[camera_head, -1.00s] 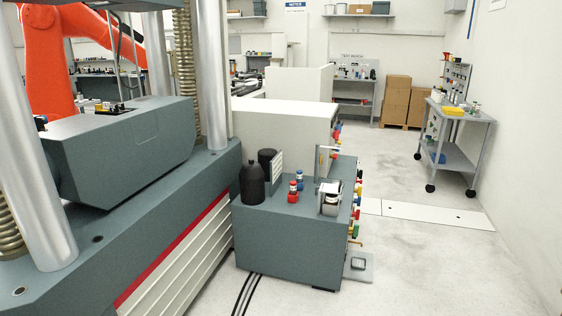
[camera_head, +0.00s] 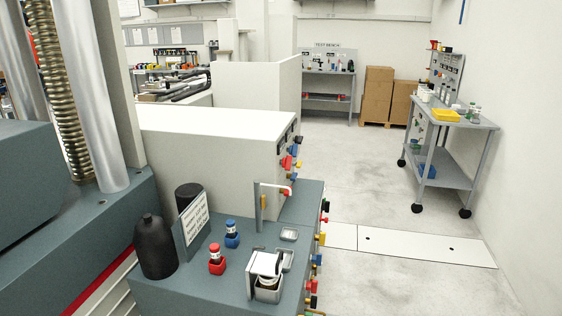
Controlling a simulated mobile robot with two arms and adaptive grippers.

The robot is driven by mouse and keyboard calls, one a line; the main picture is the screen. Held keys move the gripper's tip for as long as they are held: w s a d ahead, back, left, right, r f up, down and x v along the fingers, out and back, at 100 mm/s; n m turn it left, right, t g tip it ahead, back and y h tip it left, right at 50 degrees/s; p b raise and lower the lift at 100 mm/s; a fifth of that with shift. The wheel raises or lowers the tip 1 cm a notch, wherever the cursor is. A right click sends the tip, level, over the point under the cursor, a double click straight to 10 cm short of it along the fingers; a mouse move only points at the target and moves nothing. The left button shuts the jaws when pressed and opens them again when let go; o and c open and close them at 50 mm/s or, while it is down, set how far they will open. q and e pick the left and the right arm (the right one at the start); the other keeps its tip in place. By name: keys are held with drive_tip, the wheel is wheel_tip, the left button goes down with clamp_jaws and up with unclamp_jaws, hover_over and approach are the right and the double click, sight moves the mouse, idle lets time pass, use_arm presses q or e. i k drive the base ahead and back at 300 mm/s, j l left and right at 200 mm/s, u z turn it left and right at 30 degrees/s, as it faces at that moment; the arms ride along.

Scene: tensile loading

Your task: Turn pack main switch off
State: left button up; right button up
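I cannot pick out a switch marked as the pack main switch. A grey power pack (camera_head: 200,289) stands at the bottom centre. On its top are a red-capped fitting (camera_head: 217,260), a blue-capped fitting (camera_head: 232,235), black bottle-shaped vessels (camera_head: 155,250), a sign plate (camera_head: 193,218) and a metal filler box (camera_head: 267,275). Small coloured knobs and fittings (camera_head: 321,240) line its right side, seen edge-on. A white cabinet (camera_head: 205,150) behind it has red and blue knobs (camera_head: 288,162) on its right face. Neither of my grippers is in view.
The grey testing machine with metal columns (camera_head: 93,95) fills the left. A wheeled cart (camera_head: 450,150) with a yellow tray (camera_head: 446,115) stands at the right. A floor cover strip (camera_head: 425,246) crosses open floor (camera_head: 360,180). Cartons (camera_head: 378,95) and a test bench (camera_head: 327,75) are at the back.

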sight(327, 205)
drive_tip(key=i+l, duration=0.2)
drive_tip(key=l, duration=0.2)
drive_tip(key=i+l, duration=0.2)
drive_tip(key=l, duration=0.25)
drive_tip(key=i+l, duration=0.15)
drive_tip(key=l, duration=0.25)
drive_tip(key=i+l+z, duration=0.1)
drive_tip(key=l, duration=0.3)
drive_tip(key=i+l+z, duration=0.35)
drive_tip(key=i+z, duration=0.2)
drive_tip(key=i, duration=0.15)
drive_tip(key=i+l+z, duration=0.1)
drive_tip(key=i+z, duration=0.15)
drive_tip(key=i, duration=0.15)
drive_tip(key=i+l, duration=0.15)
drive_tip(key=i, duration=0.55)
drive_tip(key=i+l, duration=0.15)
drive_tip(key=i, duration=0.5)
